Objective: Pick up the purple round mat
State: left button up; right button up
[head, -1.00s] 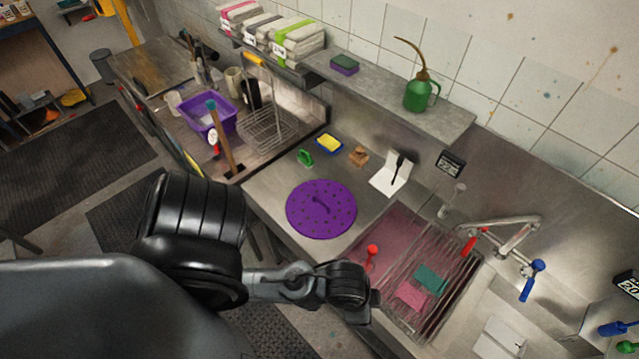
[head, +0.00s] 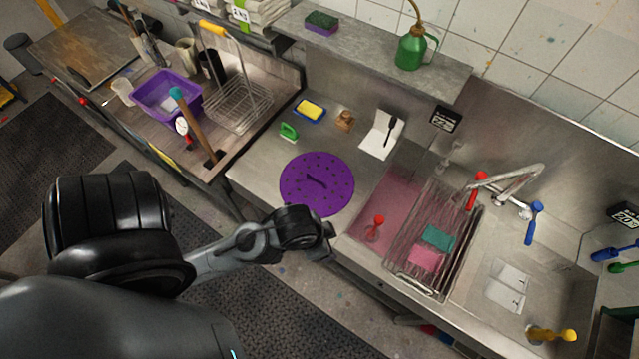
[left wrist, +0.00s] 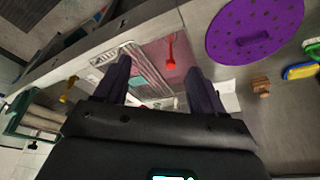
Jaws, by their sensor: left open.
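The purple round mat (head: 317,184) lies flat on the steel counter, left of the sink. It has small dark spots and a dark raised handle-like strip at its middle. In the left wrist view the mat (left wrist: 255,25) is at the upper right, partly cut off by the frame edge. My left gripper (head: 328,243) is just in front of the mat, near the counter's front edge, and apart from it. In the left wrist view its two fingers (left wrist: 158,85) are spread with nothing between them. My right gripper is not in view.
A rack (head: 418,279) over the sink holds pink and teal sponges. Behind the mat are a green brush (head: 288,131), a yellow sponge (head: 311,108) and a brown block (head: 345,120). A purple tub (head: 194,104) is left.

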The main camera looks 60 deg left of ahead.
pick_arm(q)
jog(key=shift+s+a, duration=0.1)
jog(key=shift+a, duration=0.2)
jog(key=shift+c, duration=0.4)
jog(key=c, duration=0.3)
jog(key=shift+c, duration=0.2)
jog(key=shift+d, duration=0.1)
